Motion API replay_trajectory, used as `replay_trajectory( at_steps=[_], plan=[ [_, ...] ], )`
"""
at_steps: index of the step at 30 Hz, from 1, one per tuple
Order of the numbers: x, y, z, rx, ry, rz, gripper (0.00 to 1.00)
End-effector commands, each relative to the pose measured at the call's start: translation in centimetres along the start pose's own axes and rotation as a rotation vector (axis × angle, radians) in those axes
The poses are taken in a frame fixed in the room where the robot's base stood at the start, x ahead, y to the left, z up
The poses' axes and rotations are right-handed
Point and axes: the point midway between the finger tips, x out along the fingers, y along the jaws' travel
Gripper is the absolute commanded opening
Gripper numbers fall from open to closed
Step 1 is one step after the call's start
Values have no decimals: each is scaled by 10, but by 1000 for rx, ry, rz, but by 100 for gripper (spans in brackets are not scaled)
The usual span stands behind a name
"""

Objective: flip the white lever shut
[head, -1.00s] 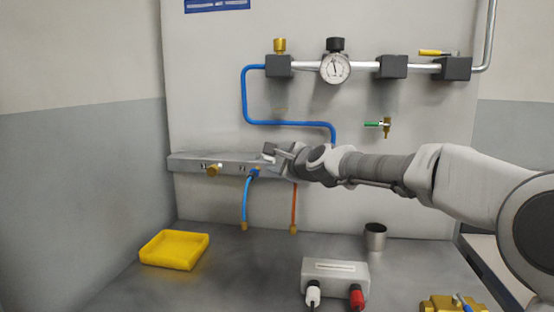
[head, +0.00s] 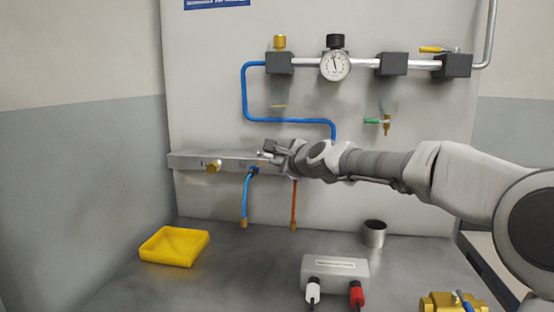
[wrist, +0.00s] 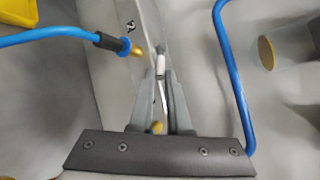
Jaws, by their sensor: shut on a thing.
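The white lever (wrist: 160,63) shows in the wrist view as a short white piece at the tips of my gripper (wrist: 163,76). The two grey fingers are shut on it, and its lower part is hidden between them. In the head view my gripper (head: 268,149) is at the right part of the grey manifold bar (head: 190,160) on the wall panel. The lever is too small and too covered there to make out its angle clearly.
Blue hose (head: 247,200) and orange hose (head: 294,205) hang below the bar. A yellow tray (head: 174,247), metal cup (head: 374,234) and grey box (head: 335,272) stand on the bench.

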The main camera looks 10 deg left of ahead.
Motion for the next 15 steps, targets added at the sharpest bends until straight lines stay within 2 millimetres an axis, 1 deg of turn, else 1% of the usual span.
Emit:
replay_trajectory(
  at_steps=[1,6,15],
  plan=[
    [2,2,-4,-1,-12,5,0],
    [4,0,-8,-14,-69,42,0],
    [3,-5,-7,-27,-104,62,0]
  ],
)
